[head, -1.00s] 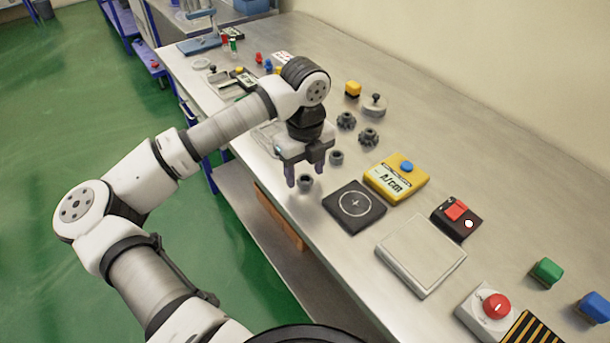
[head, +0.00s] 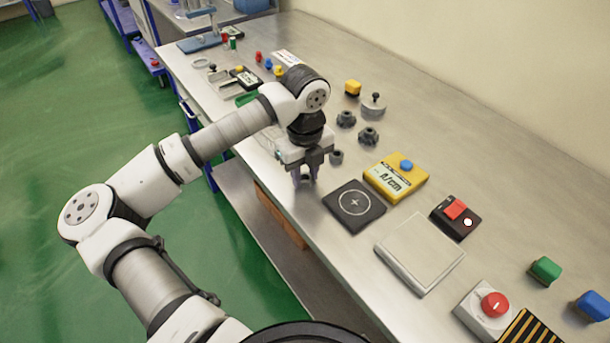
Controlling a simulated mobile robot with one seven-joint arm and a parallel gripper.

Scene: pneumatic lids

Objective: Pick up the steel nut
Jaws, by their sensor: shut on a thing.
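My gripper (head: 305,177) is over the near part of the steel bench, fingers pointing down and shut on the small grey steel nut. The nut is mostly hidden between the fingers; I cannot tell whether it still touches the bench top. A second small dark grey ring-shaped piece (head: 337,157) stands just right of the gripper, partly close behind it.
A black pad with a circle mark (head: 354,205) lies right of the gripper, with a yellow meter (head: 396,178) behind it. Dark knobs (head: 368,136) and a lidded metal weight (head: 373,105) stand farther back. A pale plate (head: 420,254) lies front right.

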